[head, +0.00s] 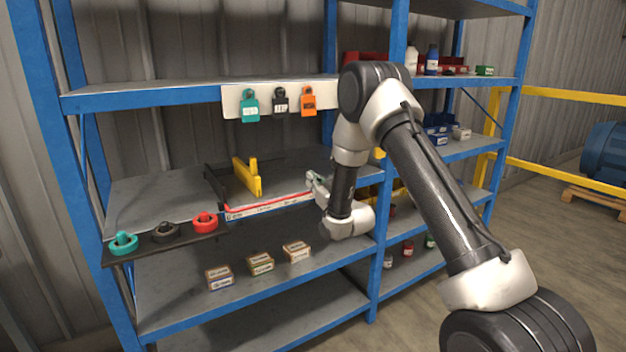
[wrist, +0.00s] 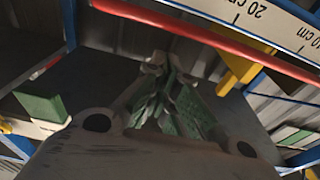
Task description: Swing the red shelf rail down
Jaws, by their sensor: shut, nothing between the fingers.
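The red shelf rail (head: 270,205) runs nearly level along the front of the middle shelf, close above a white printed strip (head: 272,211). In the wrist view the red rail (wrist: 215,43) crosses the top of the picture beside the white scale strip (wrist: 270,22). My gripper (head: 313,181) is by the rail's right end in the head view. In the wrist view its fingertips (wrist: 165,68) are together and empty, apart from the rail in the picture. I cannot tell whether they touch the rail. My arm hides the shelf to the right.
A yellow upright piece (head: 247,177) stands behind the rail. Teal, black and red ringed knobs (head: 206,221) sit on a dark ledge at left. Tags hang from a white board (head: 232,101) above. Small boxes (head: 261,263) stand on the shelf below. A blue post (head: 381,260) is at right.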

